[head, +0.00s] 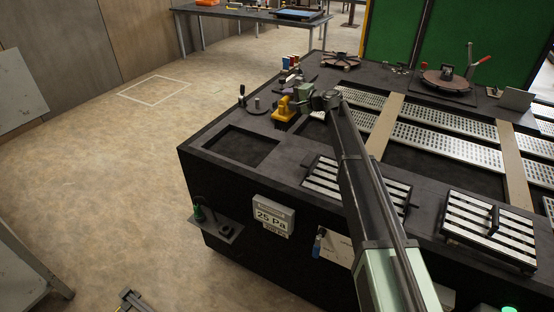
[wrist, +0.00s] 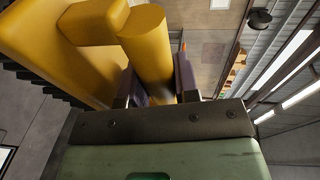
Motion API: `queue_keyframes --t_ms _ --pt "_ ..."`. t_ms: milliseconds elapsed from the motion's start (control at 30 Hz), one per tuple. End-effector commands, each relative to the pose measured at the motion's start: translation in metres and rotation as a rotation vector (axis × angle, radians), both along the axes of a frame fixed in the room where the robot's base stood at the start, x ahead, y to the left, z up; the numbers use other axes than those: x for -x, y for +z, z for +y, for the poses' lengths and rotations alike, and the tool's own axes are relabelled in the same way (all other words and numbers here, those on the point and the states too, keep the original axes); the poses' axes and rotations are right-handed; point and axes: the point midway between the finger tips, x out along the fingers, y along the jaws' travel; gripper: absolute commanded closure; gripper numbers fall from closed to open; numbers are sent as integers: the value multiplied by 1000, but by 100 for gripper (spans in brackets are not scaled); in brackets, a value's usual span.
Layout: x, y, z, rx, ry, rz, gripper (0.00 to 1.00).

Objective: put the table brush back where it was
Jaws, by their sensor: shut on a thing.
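My gripper (head: 301,93) is over the far left part of the dark table and is shut on a yellow thing that I take to be the table brush (head: 285,110). In the wrist view the brush (wrist: 150,45) shows as a round yellow handle between my two fingers (wrist: 158,88), joined to a blocky yellow body at left. A row of dark tufts shows at the body's lower left edge.
A rectangular recess (head: 240,147) opens in the table's near left corner. Small bottles (head: 289,62) and an upright black-handled tool (head: 242,96) stand near the brush. Slatted grates (head: 468,229) lie along the front. Perforated strips (head: 440,137) cross the middle. Reels (head: 446,82) stand at the back.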

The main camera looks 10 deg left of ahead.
Motion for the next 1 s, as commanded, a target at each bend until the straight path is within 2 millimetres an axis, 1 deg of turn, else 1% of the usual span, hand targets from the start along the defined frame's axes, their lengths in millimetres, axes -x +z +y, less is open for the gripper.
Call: queue_keyframes --t_ms 67,167,400,500,600,767,833,933,1000 --pt "0 -8 0 0 0 0 100" --pt "0 -31 0 0 0 0 100" --pt "1 -117 -1 0 0 0 100" --pt "1 -148 -1 0 0 0 100" --pt "1 -162 -1 0 0 0 100" --pt "1 -160 -1 0 0 0 100" --pt "1 -171 -1 0 0 0 100" --pt "1 -195 -1 0 0 0 100" --pt "1 -205 -1 0 0 0 100"
